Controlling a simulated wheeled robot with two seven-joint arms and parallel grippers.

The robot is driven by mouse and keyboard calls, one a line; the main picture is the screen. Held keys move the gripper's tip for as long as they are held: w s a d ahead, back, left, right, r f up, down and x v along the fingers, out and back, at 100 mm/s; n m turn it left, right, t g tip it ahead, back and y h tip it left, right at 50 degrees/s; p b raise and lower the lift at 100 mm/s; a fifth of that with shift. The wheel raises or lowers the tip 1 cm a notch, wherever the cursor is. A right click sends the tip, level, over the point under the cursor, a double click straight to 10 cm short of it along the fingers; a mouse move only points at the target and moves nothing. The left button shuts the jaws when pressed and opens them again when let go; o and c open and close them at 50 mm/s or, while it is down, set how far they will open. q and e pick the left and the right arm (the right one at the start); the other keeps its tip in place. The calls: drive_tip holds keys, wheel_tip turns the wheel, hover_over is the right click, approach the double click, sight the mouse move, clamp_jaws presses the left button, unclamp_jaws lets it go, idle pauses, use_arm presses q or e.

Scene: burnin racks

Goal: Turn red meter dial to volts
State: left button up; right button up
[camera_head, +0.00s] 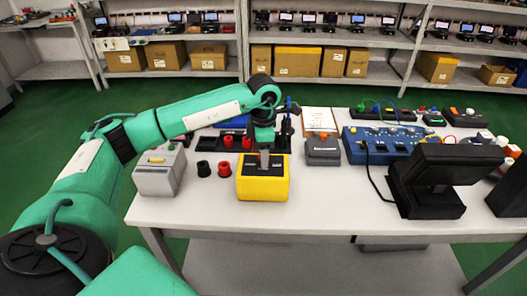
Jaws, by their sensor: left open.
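I cannot make out a red meter or its dial on the white table. My left gripper (264,157) points down over the yellow box (263,188) near the table's front edge. Its fingers are at the top of the box, and I cannot tell whether they touch it. The left gripper is open. It hides part of the box's top, so any dial there cannot be seen. Red cylinders (224,169) and a black cylinder (203,169) stand just left of the yellow box. My right gripper is not in view.
A grey box (158,173) stands at the left of the table (310,212). A dark grey box (322,151), a blue panel (378,151) and a black monitor-like device (445,170) stand to the right. Bare table lies between the yellow box and the monitor-like device. Loaded shelves stand behind.

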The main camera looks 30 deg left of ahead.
use_arm(q)
wheel_tip(320, 180, up, 14)
drive_tip(key=b, duration=0.1)
drive_tip(key=shift+f, duration=0.15)
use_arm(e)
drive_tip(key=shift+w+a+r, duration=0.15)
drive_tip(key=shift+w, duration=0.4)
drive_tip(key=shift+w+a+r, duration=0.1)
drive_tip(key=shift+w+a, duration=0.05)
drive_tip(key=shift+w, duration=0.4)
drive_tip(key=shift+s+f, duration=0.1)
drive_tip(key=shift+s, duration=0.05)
